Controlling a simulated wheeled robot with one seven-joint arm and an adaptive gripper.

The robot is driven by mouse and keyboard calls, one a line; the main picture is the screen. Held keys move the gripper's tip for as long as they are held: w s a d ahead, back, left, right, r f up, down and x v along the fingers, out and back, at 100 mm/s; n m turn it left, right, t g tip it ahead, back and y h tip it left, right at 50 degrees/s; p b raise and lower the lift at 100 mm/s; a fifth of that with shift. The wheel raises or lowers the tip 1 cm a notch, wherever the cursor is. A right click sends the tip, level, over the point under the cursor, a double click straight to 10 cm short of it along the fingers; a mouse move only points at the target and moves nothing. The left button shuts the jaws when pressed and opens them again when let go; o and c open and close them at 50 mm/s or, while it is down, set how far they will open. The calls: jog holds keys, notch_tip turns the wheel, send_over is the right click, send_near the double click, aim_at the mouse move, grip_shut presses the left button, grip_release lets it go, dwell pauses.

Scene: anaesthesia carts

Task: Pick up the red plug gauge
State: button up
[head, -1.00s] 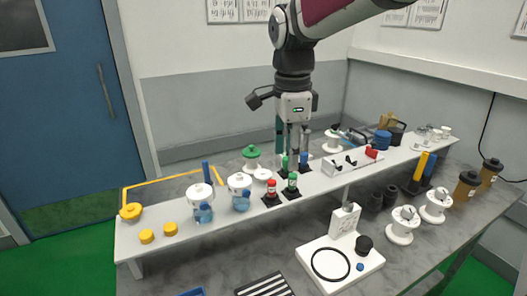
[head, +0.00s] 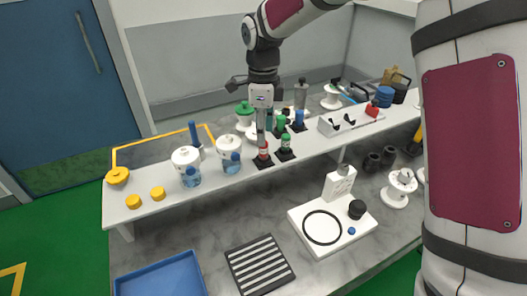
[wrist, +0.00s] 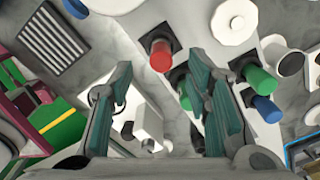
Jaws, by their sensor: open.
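The red plug gauge (head: 263,153) stands upright on a small black base on the white raised shelf (head: 222,179). In the wrist view its round red top (wrist: 160,56) shows just ahead of the fingertips, between their lines. My gripper (head: 261,126) hangs fingers down just above and behind the red gauge in the head view. Its two teal fingers (wrist: 161,78) are spread apart with nothing between them. A green plug gauge (head: 286,142) stands close to the right of the red one. Another green gauge (head: 281,122) and a blue gauge (head: 298,117) stand behind.
A white holder (head: 350,120) sits to the right on the shelf. Below lie a striped black block (head: 260,264), a blue tray (head: 160,277) and a white fixture (head: 300,222).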

aim_at(263, 153)
jog(key=shift+f+p, duration=0.5)
jog(key=shift+f, duration=2.2)
grip_shut()
